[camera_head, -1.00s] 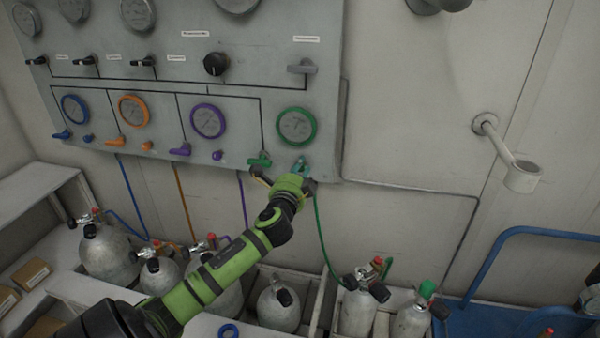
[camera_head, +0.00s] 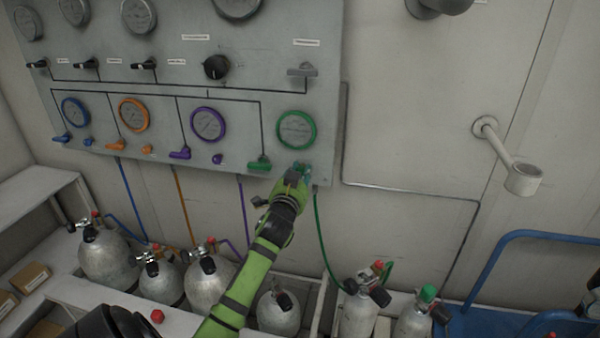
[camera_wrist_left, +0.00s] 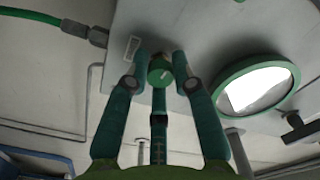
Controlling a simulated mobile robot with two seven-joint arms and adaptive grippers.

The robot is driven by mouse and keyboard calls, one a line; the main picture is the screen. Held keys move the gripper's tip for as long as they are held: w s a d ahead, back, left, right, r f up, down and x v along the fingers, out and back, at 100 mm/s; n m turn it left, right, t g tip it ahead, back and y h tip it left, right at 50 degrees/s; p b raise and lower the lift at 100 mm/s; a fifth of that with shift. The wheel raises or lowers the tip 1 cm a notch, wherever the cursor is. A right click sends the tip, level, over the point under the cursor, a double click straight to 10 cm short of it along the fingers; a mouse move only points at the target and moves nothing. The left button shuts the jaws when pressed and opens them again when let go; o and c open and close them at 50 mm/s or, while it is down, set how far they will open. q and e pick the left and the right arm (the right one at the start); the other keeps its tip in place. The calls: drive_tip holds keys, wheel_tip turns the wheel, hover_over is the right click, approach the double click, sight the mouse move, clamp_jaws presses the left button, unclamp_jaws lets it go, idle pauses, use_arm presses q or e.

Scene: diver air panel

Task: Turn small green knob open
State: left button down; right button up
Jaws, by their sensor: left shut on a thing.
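The small green knob (camera_wrist_left: 160,72) sits between the two fingers of my left gripper (camera_wrist_left: 160,66) in the left wrist view. A pale line marks its face. My left gripper (camera_head: 300,172) is shut on this knob at the panel's lower right in the head view, where the gripper mostly hides it. The green-rimmed gauge (camera_head: 296,130) is just above, and it also shows in the left wrist view (camera_wrist_left: 226,76). A green lever handle (camera_head: 259,166) is just left of the gripper. My right gripper is not in view.
The grey panel (camera_head: 330,60) carries blue, orange and purple gauges with levers and knobs to the left. A green hose (camera_head: 321,240) hangs beside my wrist. Several gas cylinders (camera_head: 104,256) stand below. A white wall bracket (camera_head: 508,160) juts out at right.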

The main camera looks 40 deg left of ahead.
use_arm(q)
drive_tip(key=shift+f+n+p, duration=0.2)
drive_tip(key=shift+n+p, duration=1.9)
drive_tip(key=shift+n, duration=5.5)
drive_tip(key=shift+d, duration=0.1)
drive_tip(key=c, duration=1)
unclamp_jaws()
drive_tip(key=shift+c, duration=0.2)
drive_tip(key=shift+r, duration=0.1)
drive_tip(key=v, duration=1.2)
